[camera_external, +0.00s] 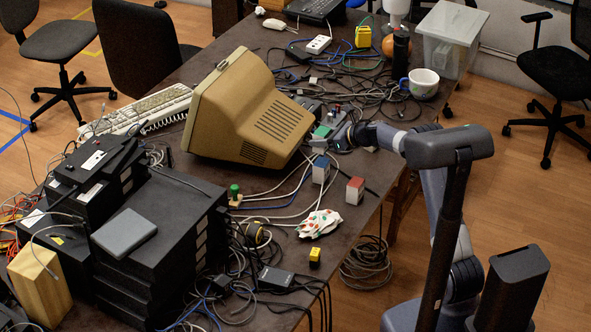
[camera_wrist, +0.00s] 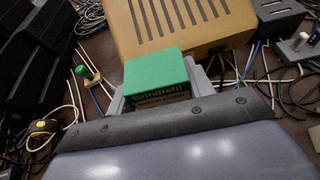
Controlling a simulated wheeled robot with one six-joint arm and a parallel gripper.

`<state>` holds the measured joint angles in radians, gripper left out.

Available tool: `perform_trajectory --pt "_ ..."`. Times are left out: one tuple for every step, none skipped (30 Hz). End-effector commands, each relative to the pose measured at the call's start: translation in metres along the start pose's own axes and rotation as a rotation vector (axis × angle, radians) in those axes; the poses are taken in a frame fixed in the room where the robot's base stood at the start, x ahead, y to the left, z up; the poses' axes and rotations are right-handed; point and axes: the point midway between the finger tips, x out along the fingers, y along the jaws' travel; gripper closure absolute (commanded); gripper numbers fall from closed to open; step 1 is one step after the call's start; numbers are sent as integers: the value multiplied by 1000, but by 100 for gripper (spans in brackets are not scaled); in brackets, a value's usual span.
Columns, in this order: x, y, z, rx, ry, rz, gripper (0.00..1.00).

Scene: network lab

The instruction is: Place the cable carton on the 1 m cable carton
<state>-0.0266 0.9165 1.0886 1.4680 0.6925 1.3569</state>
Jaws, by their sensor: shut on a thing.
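My gripper (camera_external: 334,139) is shut on a small green-topped carton (camera_external: 322,131), the cable carton. The wrist view shows this carton (camera_wrist: 155,72) between the fingers (camera_wrist: 160,92), with dark print on its near face. It is close to the beige monitor. A blue-and-white carton (camera_external: 320,169) stands on the table just below it in the external view. A red-and-white carton (camera_external: 355,190) stands farther right, near the table edge. I cannot read which carton is the 1 m one. Whether the green carton touches anything beneath it is hidden.
The beige monitor (camera_external: 248,110) stands close to the left of my gripper. Loose cables (camera_external: 270,200) cover much of the table. A crumpled white cloth-like item (camera_external: 320,223) and a small yellow-and-black item (camera_external: 315,257) lie nearer the front. Black boxes (camera_external: 150,240) stand at left.

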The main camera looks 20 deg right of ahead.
Motion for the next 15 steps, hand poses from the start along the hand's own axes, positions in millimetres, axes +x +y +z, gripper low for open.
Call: perform_trajectory --pt "2 0 -5 0 1 0 76" --pt "4 0 -9 0 1 0 76" --pt "6 0 -16 2 1 0 76" --pt "9 0 -21 1 2 0 76" --pt "11 0 -26 2 2 0 76" --pt "13 0 -32 1 1 0 76" --pt "15 0 -36 1 1 0 76" --pt "16 0 -39 1 1 0 76" --pt "18 0 -43 1 0 0 76" --pt "18 0 -44 0 0 0 76" --pt "19 0 -45 -1 0 0 76" --pt "19 0 -46 -2 -1 0 76" --pt "19 0 -46 -2 -1 0 76" --pt "19 0 -46 -2 -2 0 76" --pt "19 0 -46 -2 -2 0 76"
